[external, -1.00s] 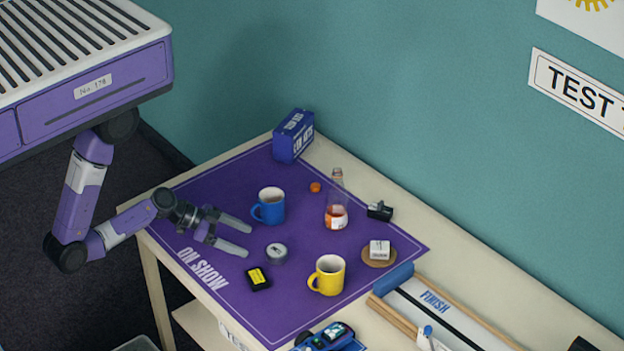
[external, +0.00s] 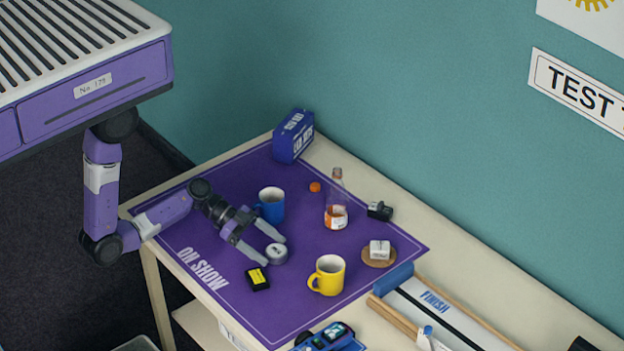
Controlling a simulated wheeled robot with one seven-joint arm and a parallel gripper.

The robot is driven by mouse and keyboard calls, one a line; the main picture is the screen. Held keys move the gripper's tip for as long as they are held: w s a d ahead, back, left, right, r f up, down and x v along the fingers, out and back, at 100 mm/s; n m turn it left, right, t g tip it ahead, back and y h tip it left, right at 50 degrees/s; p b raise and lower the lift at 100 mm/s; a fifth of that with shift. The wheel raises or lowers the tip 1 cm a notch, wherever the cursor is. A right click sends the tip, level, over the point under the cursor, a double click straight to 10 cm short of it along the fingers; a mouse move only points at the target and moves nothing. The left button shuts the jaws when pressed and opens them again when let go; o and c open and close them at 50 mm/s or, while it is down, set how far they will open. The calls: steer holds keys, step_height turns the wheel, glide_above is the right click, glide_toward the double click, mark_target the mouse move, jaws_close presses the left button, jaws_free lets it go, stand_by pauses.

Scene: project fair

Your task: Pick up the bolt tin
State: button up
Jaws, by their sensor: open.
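The bolt tin is most likely the small round grey tin (external: 277,253) with a pale lid, lying on the purple mat (external: 225,177). My gripper (external: 269,251) is open, low over the mat. Its two fingertips reach to the tin, one at its upper side and one at its lower left. The tin sits at the mouth of the jaws. I cannot tell whether either finger touches it.
A blue mug (external: 271,206) stands just behind my gripper. A black and yellow box (external: 257,279) lies close below the fingers. A yellow mug (external: 328,275) is right of the tin.

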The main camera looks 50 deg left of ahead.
steer(key=shift+x, duration=0.8)
steer(key=shift+c, duration=0.4)
steer(key=c, duration=1.4)
